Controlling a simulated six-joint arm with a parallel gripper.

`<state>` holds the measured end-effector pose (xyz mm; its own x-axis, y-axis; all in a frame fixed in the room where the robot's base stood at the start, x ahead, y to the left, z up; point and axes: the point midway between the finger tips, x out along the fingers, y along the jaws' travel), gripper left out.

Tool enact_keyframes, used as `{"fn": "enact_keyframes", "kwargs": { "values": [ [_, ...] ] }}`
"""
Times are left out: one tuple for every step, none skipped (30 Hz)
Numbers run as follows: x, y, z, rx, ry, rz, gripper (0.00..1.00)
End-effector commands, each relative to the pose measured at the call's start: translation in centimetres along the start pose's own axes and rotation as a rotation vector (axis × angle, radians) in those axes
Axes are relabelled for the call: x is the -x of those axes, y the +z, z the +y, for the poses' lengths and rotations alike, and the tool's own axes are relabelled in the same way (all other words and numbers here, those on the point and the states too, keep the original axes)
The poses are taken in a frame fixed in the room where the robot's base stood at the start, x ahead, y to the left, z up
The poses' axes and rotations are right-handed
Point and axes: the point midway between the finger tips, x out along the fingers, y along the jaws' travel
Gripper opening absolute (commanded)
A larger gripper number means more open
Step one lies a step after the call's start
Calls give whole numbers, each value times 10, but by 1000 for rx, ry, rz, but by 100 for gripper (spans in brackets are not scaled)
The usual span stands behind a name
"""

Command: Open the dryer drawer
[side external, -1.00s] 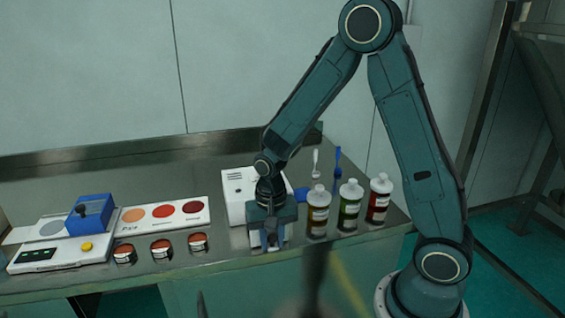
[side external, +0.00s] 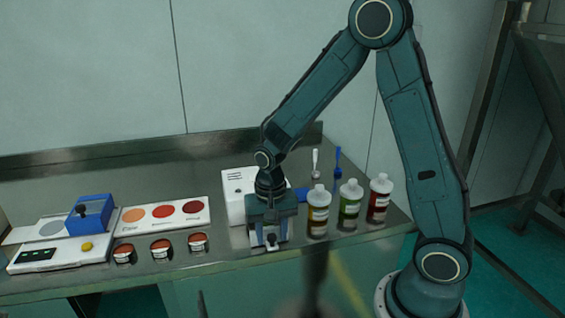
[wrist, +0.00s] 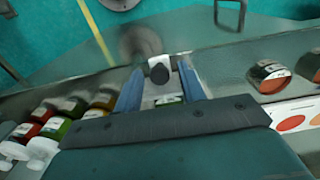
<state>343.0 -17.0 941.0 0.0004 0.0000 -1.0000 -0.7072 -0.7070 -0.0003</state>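The dryer is a white box (side external: 234,186) with dark slots on its top, standing on the steel bench, partly hidden behind my gripper. My gripper (side external: 270,239) points down in front of it, near the bench's front edge. In the wrist view, its two blue fingers (wrist: 160,78) lie on either side of a small white drawer handle block with a black round knob (wrist: 158,73). The fingers appear to hold this block. The knob also shows at the gripper in the side view (side external: 272,240). The drawer front sits forward of the dryer body; its interior is mostly hidden.
Amber (side external: 318,214), green (side external: 350,208) and red (side external: 379,201) bottles stand close to the right of my gripper. Three small jars (side external: 160,250) and a colour card (side external: 165,214) lie left. A scale (side external: 50,256) and blue device (side external: 90,215) are farther left.

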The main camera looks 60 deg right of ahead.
Motion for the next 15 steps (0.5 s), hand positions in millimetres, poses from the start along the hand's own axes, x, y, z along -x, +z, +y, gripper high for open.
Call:
{"fn": "enact_keyframes", "kwargs": {
  "values": [
    [4, 0, 0, 0, -2, 2, 40],
    [6, 0, 0, 0, -2, 2, 40],
    [9, 0, 0, 0, -2, 2, 40],
    [11, 0, 0, 0, -1, 1, 40],
    [13, 0, 0, 0, -2, 2, 40],
    [16, 0, 0, 0, -2, 2, 40],
    [18, 0, 0, 0, -1, 1, 40],
    [20, 0, 0, 0, -1, 1, 40],
    [23, 0, 0, 0, -1, 1, 40],
    [25, 0, 0, 0, -2, 2, 40],
    [27, 0, 0, 0, -2, 2, 40],
    [30, 0, 0, 0, -1, 1, 40],
    [32, 0, 0, 0, -1, 2, 40],
    [34, 0, 0, 0, -2, 2, 40],
    [37, 0, 0, 0, -2, 2, 40]
  ]
}}
